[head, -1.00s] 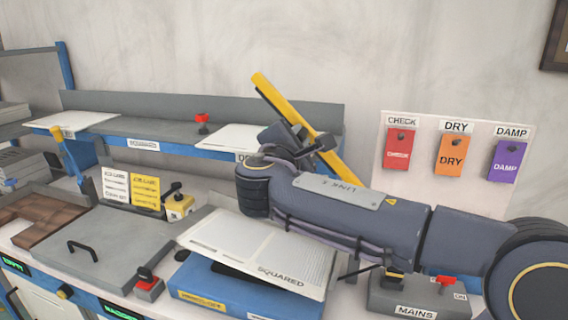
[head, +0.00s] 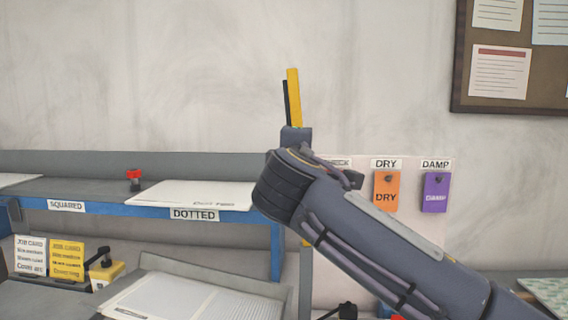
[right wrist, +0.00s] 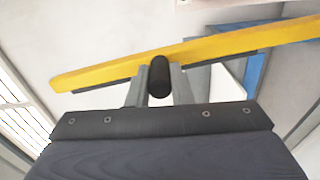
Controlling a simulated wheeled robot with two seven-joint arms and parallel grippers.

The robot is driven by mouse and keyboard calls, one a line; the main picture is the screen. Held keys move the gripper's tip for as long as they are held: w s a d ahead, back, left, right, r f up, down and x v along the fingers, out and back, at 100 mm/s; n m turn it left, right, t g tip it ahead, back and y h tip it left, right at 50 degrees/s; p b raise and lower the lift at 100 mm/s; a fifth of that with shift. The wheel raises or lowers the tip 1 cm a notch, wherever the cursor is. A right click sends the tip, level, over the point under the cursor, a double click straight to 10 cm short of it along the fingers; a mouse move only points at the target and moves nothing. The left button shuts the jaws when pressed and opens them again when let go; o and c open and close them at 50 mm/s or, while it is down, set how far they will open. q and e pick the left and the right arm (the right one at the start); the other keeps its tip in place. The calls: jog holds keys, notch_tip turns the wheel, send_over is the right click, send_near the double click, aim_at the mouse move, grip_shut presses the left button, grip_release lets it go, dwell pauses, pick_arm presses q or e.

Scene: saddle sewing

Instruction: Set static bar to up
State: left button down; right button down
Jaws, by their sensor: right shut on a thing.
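The static bar (head: 294,97), a yellow bar with a dark strip along its left side, stands nearly upright against the wall in the head view. Its lower part is hidden behind my right arm. In the right wrist view the yellow bar (right wrist: 190,55) runs across the picture beyond the fingers. My right gripper (right wrist: 159,85) is shut on the bar's black round handle (right wrist: 159,75), with one finger on each side. In the head view my right gripper (head: 296,138) is at the bar, its fingers mostly hidden. My left gripper is not in view.
The blue-edged shelf (head: 110,207) carries a red-topped knob (head: 134,180) and a white DOTTED sheet (head: 192,194). Orange DRY (head: 386,193) and purple DAMP (head: 436,193) tags hang at right. Job cards (head: 66,258) stand below. The wall above the shelf is clear.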

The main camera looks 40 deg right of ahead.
jog(key=shift+s+d, duration=0.2)
jog(key=shift+s, duration=0.05)
jog(key=c, duration=1.3)
grip_release()
jog(key=shift+s+d, duration=0.1)
jog(key=shift+s+a, duration=0.15)
jog(key=shift+a, duration=0.25)
jog(key=v, duration=0.7)
jog(key=shift+b, duration=0.35)
